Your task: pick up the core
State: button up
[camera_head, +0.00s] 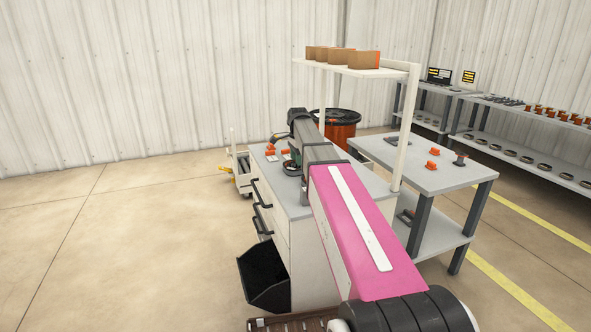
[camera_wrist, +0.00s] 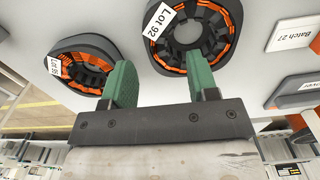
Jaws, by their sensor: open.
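Two ring-shaped cores with dark rims and orange windings show in the wrist view, the left core (camera_wrist: 62,66) and the right core (camera_wrist: 232,32), labelled "Lot 92". The left core's label is turned and hard to read. My gripper (camera_wrist: 160,62) is open and empty, with two green fingers. The left finger overlaps the right edge of the left core, and the right finger overlaps the lower rim of the right core. I cannot tell whether either finger touches. In the head view, my arm hides most of the gripper over the grey-topped cabinet (camera_head: 262,172).
A "Batch 27" card (camera_wrist: 290,34) lies right of the cores. A large copper-coloured spool (camera_head: 337,130) stands behind my arm. A shelf (camera_head: 345,70) with brown boxes rises above the cabinet. A grey side table (camera_head: 400,165) carries small orange parts. The floor at left is clear.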

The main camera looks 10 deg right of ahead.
jog(key=f, duration=0.4)
jog(key=shift+w+d+f, duration=0.15)
jog(key=shift+d+f, duration=0.05)
jog(key=shift+f, duration=0.2)
grip_shut()
jog(key=shift+r, duration=0.55)
notch_tip(320, 180, up, 3)
jog(key=shift+r, duration=0.1)
jog(key=s+a+r, duration=0.6)
jog(key=a, duration=0.3)
jog(key=shift+s+a+r, duration=0.25)
jog(key=shift+s+r, duration=0.1)
